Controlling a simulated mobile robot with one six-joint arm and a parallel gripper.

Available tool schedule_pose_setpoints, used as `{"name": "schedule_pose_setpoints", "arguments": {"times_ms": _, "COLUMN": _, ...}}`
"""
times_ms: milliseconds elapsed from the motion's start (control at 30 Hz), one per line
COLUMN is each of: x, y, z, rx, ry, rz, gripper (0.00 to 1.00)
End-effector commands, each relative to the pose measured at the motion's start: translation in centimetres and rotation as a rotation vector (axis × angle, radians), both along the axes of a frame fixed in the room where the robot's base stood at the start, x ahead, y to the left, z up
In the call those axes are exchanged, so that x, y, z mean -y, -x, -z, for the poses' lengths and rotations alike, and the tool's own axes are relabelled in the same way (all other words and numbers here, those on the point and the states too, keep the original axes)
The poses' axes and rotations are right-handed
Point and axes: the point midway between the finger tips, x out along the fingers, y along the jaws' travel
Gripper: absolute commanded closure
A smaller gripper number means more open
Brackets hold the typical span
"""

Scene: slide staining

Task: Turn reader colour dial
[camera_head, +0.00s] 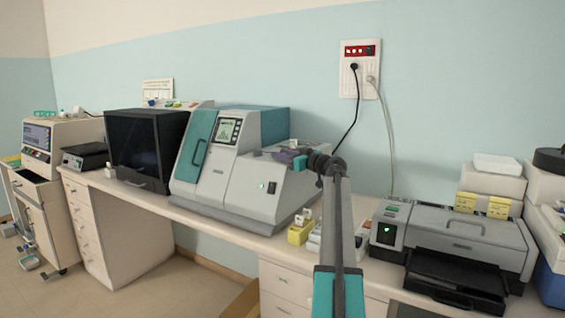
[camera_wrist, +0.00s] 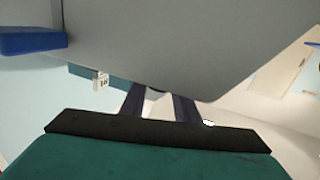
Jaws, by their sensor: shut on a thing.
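The grey and teal machine (camera_head: 255,190), which I take for the reader, stands on the bench in the middle of the head view. My gripper (camera_head: 286,156) is at the top right of this machine, with its dark fingers pointing left; my arm hides part of the area. In the wrist view, the fingers of my gripper (camera_wrist: 158,102) reach to a grey housing (camera_wrist: 170,45). A small dark round part, apparently the dial (camera_wrist: 153,93), shows between the fingers, mostly hidden. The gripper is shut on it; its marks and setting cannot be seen.
A black-fronted box (camera_head: 135,150) stands left of the machine. Yellow holders (camera_head: 299,232) sit at its front right. A grey printer-like device (camera_head: 465,240) fills the bench at right. A wall socket panel (camera_head: 360,70) with hanging cables is behind my arm.

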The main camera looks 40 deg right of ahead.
Motion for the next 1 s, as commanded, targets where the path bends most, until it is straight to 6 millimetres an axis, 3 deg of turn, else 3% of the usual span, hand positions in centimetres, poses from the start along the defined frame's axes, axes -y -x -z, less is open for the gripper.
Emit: {"name": "schedule_pose_setpoints", "arguments": {"times_ms": 1000, "x": 0.34, "y": 0.06, "z": -0.28, "rx": 0.001, "ry": 0.000, "rz": -0.229, "gripper": 0.94}}
